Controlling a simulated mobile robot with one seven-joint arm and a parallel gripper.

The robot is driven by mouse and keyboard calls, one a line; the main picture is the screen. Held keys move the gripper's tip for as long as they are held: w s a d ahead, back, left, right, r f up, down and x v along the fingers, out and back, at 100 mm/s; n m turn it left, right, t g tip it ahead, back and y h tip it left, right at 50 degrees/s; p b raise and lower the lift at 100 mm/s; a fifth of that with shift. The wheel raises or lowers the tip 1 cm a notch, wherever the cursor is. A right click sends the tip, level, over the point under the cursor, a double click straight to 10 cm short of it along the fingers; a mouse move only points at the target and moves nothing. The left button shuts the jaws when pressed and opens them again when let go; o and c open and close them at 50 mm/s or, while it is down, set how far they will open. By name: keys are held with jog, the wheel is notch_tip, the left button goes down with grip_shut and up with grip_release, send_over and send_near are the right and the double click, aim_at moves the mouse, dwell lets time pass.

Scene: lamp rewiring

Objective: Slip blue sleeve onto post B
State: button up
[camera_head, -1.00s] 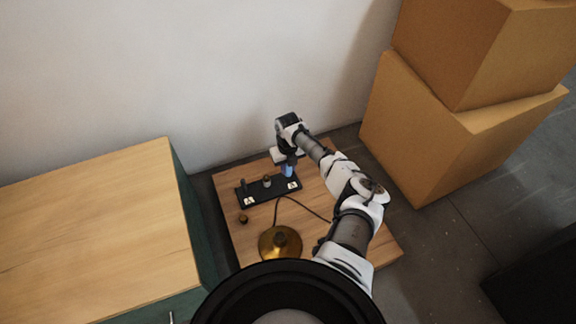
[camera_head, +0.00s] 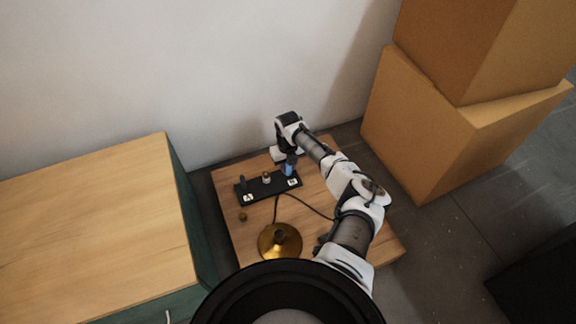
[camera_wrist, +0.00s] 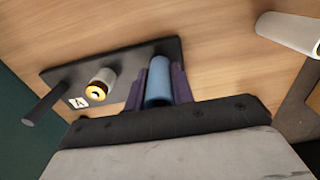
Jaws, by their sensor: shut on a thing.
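The blue sleeve (camera_wrist: 158,82) is held between the dark fingers of my gripper (camera_wrist: 160,88). It also shows in the head view (camera_head: 288,169), low at the right end of the black terminal block (camera_head: 266,188), near its right label (camera_head: 292,182). Post B itself does not show; the sleeve and fingers cover that spot. I cannot tell whether the sleeve is around the post. The left post (camera_wrist: 44,107), dark and bare, stands by the label A (camera_wrist: 78,102). A pale cylinder with a brass end (camera_wrist: 101,83) stands between it and the sleeve.
A brass lamp base (camera_head: 280,242) with a dark cord (camera_head: 308,207) lies on the wooden table (camera_head: 345,235). A small brown knob (camera_head: 243,216) sits left. A white cylinder (camera_wrist: 290,33) shows at the wrist view's right. A cabinet (camera_head: 110,220) and cardboard boxes (camera_head: 430,145) flank the table.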

jog(key=shift+f, duration=0.15)
dwell(0.5)
jog(key=o, duration=1)
